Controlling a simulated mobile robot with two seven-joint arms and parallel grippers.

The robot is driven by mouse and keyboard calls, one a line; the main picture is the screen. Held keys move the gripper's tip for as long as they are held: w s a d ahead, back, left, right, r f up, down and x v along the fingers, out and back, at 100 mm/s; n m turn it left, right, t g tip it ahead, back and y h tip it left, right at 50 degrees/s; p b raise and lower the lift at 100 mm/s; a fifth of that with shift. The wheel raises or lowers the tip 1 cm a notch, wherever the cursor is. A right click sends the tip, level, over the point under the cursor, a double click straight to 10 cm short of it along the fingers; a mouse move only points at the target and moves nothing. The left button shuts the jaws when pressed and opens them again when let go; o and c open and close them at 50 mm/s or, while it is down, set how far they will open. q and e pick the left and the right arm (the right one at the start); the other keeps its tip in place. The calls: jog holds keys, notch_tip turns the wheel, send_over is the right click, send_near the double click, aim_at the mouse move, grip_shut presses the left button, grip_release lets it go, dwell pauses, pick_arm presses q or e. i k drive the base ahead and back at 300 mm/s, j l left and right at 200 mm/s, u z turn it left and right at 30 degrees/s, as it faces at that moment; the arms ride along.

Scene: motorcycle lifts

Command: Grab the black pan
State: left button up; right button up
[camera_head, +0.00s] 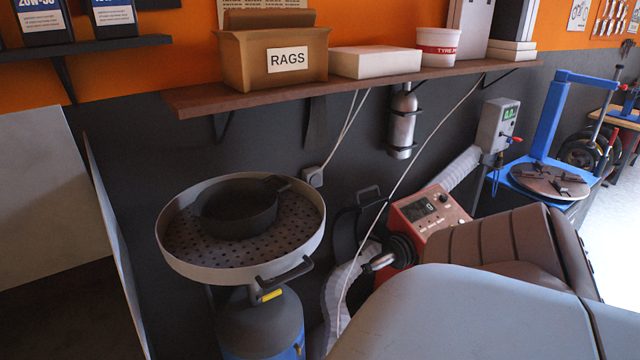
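The black pan (237,213) sits in a round, light grey basin (172,258) with a perforated dark floor. The pan stands upright towards the back of the basin, and its short handle points to the right, near the rim. The inside of the pan is dark and looks empty. Neither of my grippers shows in the head view.
The basin tops a blue and grey tank (262,325) with a black side handle (288,272). A wooden shelf (190,101) with a rags box (275,58) hangs above. A red machine (430,215) and a brown padded seat (510,240) stand right. A grey panel (50,190) is at left.

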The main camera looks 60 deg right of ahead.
aim_at(239, 208)
jog(key=z, duration=1.5)
jog(key=i+l+u, duration=0.1)
jog(key=u, duration=0.15)
jog(key=l, duration=0.1)
